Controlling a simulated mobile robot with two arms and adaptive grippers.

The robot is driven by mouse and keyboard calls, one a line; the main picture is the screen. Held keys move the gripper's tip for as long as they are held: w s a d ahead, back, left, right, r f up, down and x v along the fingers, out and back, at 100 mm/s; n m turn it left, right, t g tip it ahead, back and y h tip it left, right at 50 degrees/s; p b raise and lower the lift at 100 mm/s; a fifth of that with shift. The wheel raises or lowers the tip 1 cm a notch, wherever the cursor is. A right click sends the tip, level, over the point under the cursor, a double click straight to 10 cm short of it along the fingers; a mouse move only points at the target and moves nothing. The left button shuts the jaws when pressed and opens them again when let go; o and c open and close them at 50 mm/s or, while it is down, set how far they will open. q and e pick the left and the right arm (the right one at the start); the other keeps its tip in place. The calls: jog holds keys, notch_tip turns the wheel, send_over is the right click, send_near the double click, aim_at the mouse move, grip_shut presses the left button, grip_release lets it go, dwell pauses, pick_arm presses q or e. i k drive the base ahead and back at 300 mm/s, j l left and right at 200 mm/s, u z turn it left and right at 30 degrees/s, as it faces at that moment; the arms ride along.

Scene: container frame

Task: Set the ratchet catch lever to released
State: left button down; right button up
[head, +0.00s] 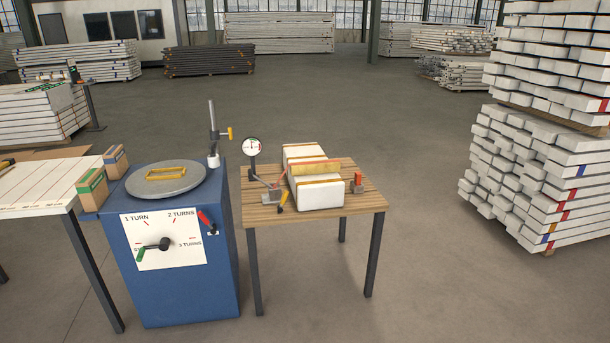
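A short red-handled lever (206,217) sits at the upper right of the blue cabinet's (190,293) front face, beside the white dial plate. It looks like the ratchet catch lever. Its red end is tilted up and to the left, and its lower end is near a small pale tag (213,233) too small to read. Neither of my grippers is in view.
A grey round turntable (190,188) with a yellow frame (166,173) tops the cabinet. A wooden table (350,208) at right holds a white block (320,195), clamps and a gauge (252,147). A white table (30,190) stands left. The floor in front is clear.

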aim_at(280, 208)
jog(key=i, duration=2.25)
